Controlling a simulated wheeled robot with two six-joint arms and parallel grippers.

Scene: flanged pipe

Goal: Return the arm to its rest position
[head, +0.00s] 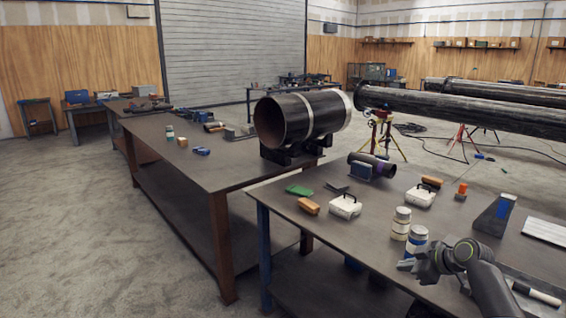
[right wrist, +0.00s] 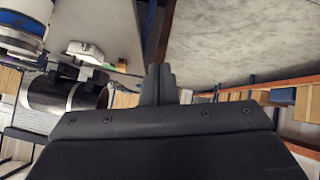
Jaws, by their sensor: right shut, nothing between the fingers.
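My right gripper (head: 408,266) is at the lower right of the head view, above the near table (head: 350,235) and close to a white and blue can (head: 416,241). I cannot tell whether it touches the can. In the right wrist view its fingers (right wrist: 158,85) are together with nothing between them. My right arm comes in from the bottom right. My left gripper does not show in either view. The large flanged pipe (head: 290,121) lies in a dark cradle on the far table.
Near the gripper stand a second can (head: 401,222), white boxes (head: 345,206), brushes (head: 309,206) and a dark angle block (head: 494,215). A marker-like stick (head: 537,293) lies at the right. Long pipes (head: 450,103) rest on stands behind. The floor at left (head: 90,230) is clear.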

